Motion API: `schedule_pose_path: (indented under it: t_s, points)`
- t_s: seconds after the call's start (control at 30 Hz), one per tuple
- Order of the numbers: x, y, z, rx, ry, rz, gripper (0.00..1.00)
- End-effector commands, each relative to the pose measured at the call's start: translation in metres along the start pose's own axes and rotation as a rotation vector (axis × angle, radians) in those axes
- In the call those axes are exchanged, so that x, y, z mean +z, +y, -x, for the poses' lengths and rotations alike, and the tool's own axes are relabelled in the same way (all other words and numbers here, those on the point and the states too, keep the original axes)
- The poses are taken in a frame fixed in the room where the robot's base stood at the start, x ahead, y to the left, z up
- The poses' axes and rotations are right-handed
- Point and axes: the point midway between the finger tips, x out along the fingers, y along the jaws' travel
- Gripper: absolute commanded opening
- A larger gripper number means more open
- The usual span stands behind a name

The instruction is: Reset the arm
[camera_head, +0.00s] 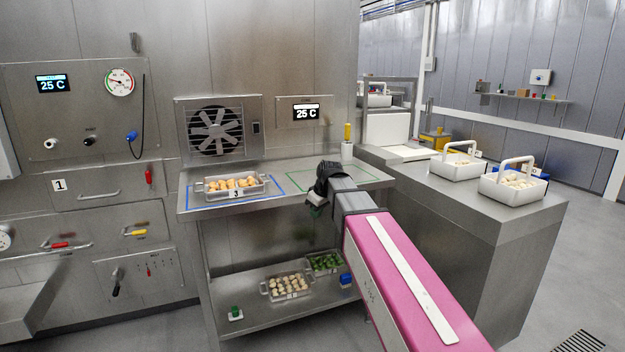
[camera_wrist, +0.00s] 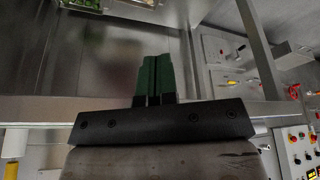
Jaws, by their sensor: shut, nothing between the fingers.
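My gripper (camera_head: 316,211) is at the end of my pink arm, which reaches forward from the lower right in the head view. It hangs in front of the steel bench's front edge, in the air. In the wrist view its green fingers (camera_wrist: 154,78) are together with nothing between them. My wrist and arm hide part of the bench and the green-outlined area behind.
The lower shelf holds a mushroom-like tray (camera_head: 286,286) and a green tray (camera_head: 324,263). White baskets (camera_head: 512,187) stand on the right counter.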

Motion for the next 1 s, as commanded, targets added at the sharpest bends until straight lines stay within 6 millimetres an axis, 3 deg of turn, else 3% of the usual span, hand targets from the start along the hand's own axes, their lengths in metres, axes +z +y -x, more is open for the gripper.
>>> schedule_pose_path:
  t_s: [0.03, 0.3, 0.6, 0.8, 1.0]
  points:
    - [0.027, -0.001, -0.015, 0.002, -0.024, -0.056, 0.0]
    - [0.136, -0.002, -0.075, 0.034, -0.135, -0.348, 0.0]
    - [0.256, -0.022, -0.122, 0.089, -0.254, -0.658, 0.0]
    - [0.313, -0.038, -0.14, 0.124, -0.31, -0.811, 0.0]
    - [0.335, -0.044, -0.145, 0.142, -0.331, -0.872, 0.0]
